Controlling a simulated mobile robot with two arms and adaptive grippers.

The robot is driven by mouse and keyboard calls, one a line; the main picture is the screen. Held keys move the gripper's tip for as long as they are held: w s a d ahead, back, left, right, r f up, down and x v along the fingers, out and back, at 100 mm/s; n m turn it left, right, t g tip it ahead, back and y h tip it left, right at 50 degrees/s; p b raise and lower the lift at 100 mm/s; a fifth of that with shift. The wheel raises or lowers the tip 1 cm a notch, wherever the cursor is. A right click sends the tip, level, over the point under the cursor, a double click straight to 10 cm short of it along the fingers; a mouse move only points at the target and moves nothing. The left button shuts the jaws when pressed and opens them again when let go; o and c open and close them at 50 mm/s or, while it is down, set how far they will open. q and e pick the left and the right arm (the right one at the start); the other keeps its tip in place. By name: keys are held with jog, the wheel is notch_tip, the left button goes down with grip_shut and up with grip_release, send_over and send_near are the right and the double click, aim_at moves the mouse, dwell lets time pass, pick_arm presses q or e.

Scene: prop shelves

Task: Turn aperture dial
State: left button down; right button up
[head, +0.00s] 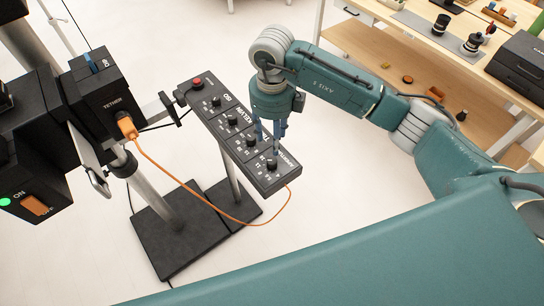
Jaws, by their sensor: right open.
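The aperture dial (271,164) is a small black knob at the near end of a black control panel (263,184), with white numbers around it and the label "APERTURE" beside it. My right gripper (271,143) points down over this end of the panel. Its blue-grey fingers are open, with the tips close to the aperture dial. I cannot tell whether they touch the dial. The fingers cover part of the panel's lettering. My left gripper is not in view.
More dials, such as the ISO dial (215,102), and a red button (197,83) line the panel. An orange cable (180,183) runs from a black camera unit (95,95) to the panel. Wooden shelves (375,55) hold props at right. Open floor lies between.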

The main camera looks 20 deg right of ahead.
aim_at(272, 160)
notch_tip(272, 160, down, 9)
jog(key=p, duration=0.3)
jog(key=shift+s+a+f, duration=0.1)
jog(key=shift+a+f, duration=0.05)
jog(key=shift+f, duration=0.55)
jog(key=shift+c, duration=0.2)
grip_shut()
